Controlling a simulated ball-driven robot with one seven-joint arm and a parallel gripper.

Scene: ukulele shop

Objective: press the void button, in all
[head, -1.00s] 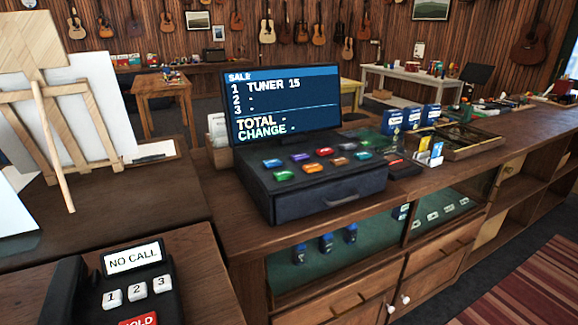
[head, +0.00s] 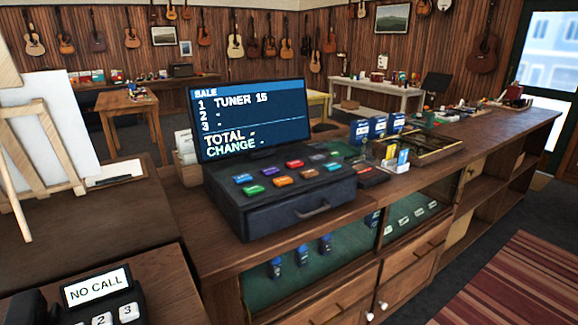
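The cash register (head: 300,210) stands on the wooden counter in the head view, its drawer shut. Its screen (head: 250,118) reads SALE, line 1 TUNER 15, lines 2 and 3 blank, TOTAL and CHANGE blank. Two rows of coloured buttons lie on its sloped top: among them a blue button (head: 243,178), a purple button (head: 270,171), a red button (head: 294,164), a green button (head: 253,190) and an orange button (head: 282,181). Their labels are too small to read, so I cannot tell which is void. My gripper is not in view.
A phone (head: 98,290) showing NO CALL sits at the lower left. An easel (head: 40,150) stands at the left. Blue boxes (head: 378,127), a small card holder (head: 395,160) and a framed tray (head: 440,148) are right of the register. Floor with a striped rug (head: 510,280) is open at the right.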

